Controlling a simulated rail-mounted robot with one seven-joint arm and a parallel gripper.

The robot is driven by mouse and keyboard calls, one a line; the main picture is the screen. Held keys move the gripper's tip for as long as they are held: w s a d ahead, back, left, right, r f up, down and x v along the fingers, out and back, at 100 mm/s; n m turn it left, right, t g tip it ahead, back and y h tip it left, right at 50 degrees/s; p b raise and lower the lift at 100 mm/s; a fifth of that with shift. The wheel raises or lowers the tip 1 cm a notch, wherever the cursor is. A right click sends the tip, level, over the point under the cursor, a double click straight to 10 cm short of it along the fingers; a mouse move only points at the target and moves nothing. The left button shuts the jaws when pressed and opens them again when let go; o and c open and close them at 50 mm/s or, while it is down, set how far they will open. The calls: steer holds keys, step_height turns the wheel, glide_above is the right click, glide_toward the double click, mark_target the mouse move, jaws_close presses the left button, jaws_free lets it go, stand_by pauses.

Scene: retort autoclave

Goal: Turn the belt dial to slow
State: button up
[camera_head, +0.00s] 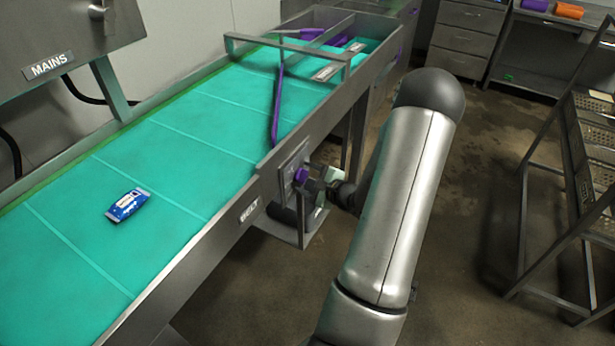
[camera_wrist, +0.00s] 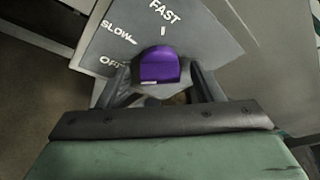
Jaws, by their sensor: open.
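The belt dial is a purple knob (camera_wrist: 160,64) on a grey plate (camera_wrist: 215,38) marked FAST, SLOW and OFF. FAST is at the top of the wrist view, with SLOW and OFF to the left. I cannot tell clearly which mark the knob points at. My gripper (camera_wrist: 162,77) is open, with one dark finger on each side of the knob; whether they touch it is unclear. In the head view the knob (camera_head: 301,175) is on the conveyor's side, with my gripper (camera_head: 313,186) close in front, partly hidden by my arm.
The green conveyor belt (camera_head: 165,195) carries a blue and white pouch (camera_head: 127,205). A metal frame (camera_head: 290,52) spans the belt near its far end. A MAINS box (camera_head: 60,35) is at upper left. A rack (camera_head: 585,160) stands right, with open floor between.

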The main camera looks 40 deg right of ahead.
steer(key=c, duration=1)
